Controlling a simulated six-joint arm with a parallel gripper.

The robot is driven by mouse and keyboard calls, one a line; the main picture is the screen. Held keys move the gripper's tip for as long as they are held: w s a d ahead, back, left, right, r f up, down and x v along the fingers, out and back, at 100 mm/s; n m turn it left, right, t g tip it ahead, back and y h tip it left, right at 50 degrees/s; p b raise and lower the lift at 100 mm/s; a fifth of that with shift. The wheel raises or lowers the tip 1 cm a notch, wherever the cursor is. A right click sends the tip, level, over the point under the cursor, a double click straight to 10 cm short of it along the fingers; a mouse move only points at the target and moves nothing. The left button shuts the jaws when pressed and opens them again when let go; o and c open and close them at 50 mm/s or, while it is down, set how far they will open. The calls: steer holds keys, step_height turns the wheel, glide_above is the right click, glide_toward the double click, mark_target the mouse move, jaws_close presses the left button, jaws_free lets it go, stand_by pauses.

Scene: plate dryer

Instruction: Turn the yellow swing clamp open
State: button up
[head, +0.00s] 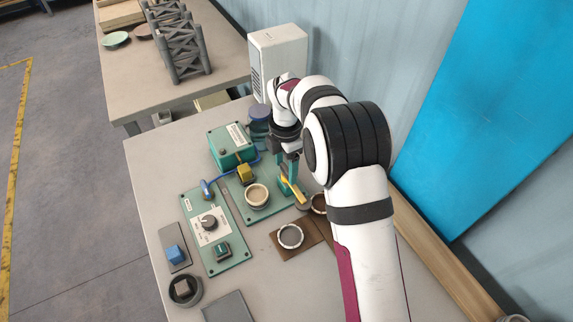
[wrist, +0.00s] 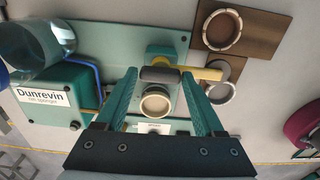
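The yellow swing clamp (head: 293,190) sits on a green base plate below my gripper (head: 287,170) in the head view. In the wrist view its yellow arm (wrist: 203,73) extends right from a dark rounded cap (wrist: 160,75) over a green block. The arm's far end lies by a ring-topped part on a brown plate. My gripper (wrist: 159,73) is open, its two teal fingers on either side of the dark cap. Small gaps appear between cap and fingertips; contact cannot be told. My arm and fingers hide part of the clamp in the head view.
A cream round cup (head: 257,196) stands close beside the clamp. A green box (head: 232,145) with a blue cable and a blue-topped cylinder (head: 259,124) are behind it. A control panel (head: 212,230) lies left. Brown plates with rings (head: 290,237) lie right. The front-left tabletop is partly clear.

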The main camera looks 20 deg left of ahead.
steer(key=o, duration=0.3)
step_height(320, 180, up, 16)
steer(key=shift+f, duration=0.15)
stand_by(0.4)
